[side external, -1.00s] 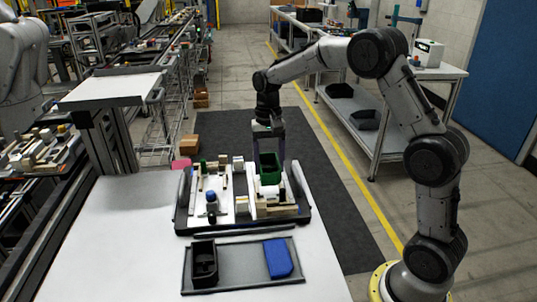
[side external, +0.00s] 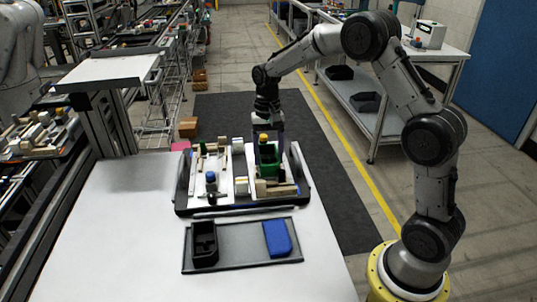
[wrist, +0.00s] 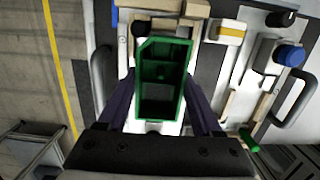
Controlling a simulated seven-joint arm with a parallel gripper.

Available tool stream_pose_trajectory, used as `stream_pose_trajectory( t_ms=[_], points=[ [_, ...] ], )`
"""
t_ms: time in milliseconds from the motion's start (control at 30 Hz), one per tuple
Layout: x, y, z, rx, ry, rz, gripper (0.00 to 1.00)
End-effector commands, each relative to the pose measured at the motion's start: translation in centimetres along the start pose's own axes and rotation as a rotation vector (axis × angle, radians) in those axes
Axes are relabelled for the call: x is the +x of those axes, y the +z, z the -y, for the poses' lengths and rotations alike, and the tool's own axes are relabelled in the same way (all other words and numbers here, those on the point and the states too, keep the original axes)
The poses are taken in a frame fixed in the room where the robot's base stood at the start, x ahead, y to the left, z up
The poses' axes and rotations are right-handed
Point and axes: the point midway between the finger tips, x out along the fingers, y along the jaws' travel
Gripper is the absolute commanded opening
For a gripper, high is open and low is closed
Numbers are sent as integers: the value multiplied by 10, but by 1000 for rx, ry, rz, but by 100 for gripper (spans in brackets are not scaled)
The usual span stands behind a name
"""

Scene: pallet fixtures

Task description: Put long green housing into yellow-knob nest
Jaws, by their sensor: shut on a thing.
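The long green housing (side external: 269,170) is an open-topped green box with one cut corner; the wrist view shows it from above (wrist: 150,100). My gripper (wrist: 162,105) is shut on it, one dark finger along each long side. The housing is upright at the right-hand nest of the pallet fixture (side external: 240,195). A yellow knob (side external: 263,137) shows just behind it in the side view. I cannot tell whether the housing's underside touches the nest floor; its base is hidden.
The left-hand nest has a blue knob (side external: 211,178), also in the wrist view (wrist: 290,55). Wooden blocks and pale rails crowd the fixture. In front, a grey tray (side external: 235,240) holds a black housing (side external: 204,243) and a blue housing (side external: 277,238).

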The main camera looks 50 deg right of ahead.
Motion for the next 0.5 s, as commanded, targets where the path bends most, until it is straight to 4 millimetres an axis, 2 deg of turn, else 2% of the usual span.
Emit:
stream_pose_trajectory(
  t_ms=[500],
  points=[
    [13,-2,0,0,0,0,4]
  ],
)
